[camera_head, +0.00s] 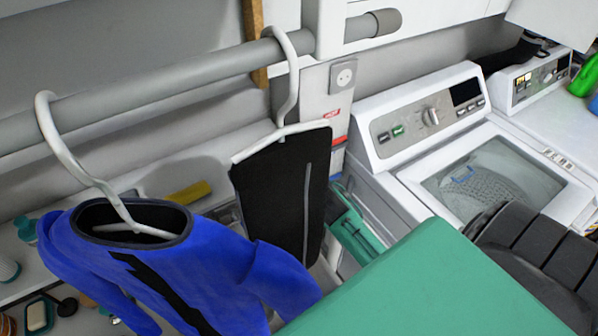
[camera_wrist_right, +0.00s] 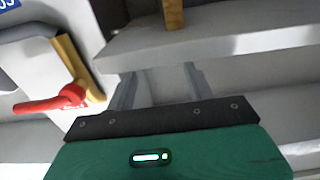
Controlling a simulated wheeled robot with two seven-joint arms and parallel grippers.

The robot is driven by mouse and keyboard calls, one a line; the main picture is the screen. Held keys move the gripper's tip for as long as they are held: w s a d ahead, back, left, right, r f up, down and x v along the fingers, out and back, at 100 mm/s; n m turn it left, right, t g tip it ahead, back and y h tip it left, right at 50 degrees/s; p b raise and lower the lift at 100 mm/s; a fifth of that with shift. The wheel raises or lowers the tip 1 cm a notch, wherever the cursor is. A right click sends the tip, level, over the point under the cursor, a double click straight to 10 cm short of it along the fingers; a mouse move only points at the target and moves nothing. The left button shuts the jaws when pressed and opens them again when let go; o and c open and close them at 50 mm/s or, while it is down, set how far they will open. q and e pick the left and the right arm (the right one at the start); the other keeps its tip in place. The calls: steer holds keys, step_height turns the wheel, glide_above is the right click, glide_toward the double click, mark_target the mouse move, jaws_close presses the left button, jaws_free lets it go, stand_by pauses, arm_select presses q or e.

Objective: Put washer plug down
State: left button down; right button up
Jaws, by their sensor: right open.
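My right gripper (camera_wrist_right: 160,82) shows in the right wrist view with its two grey fingers apart and nothing visible between them. A pale shelf edge (camera_wrist_right: 215,48) lies beyond the fingertips. In the head view my green right arm covers the lower right, and its fingers are hidden. The white washer (camera_head: 420,120), with its glass lid, stands at the right. A white wall socket (camera_head: 343,76) is left of it, with no plug seen in it. I cannot make out the washer plug in either view. My left gripper is not in view.
A grey rail (camera_head: 170,85) crosses the upper left, with a blue garment (camera_head: 190,265) and a black garment (camera_head: 285,190) on hangers. A teal box (camera_head: 350,228) sits beside the washer. A red handle (camera_wrist_right: 50,104) is left of my right gripper.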

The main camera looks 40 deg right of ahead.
steer(key=s, duration=0.2)
steer(key=s+b, duration=0.1)
steer(key=s, duration=0.2)
steer(key=shift+s+a+r, duration=0.15)
steer(key=shift+s, duration=0.1)
stand_by(0.3)
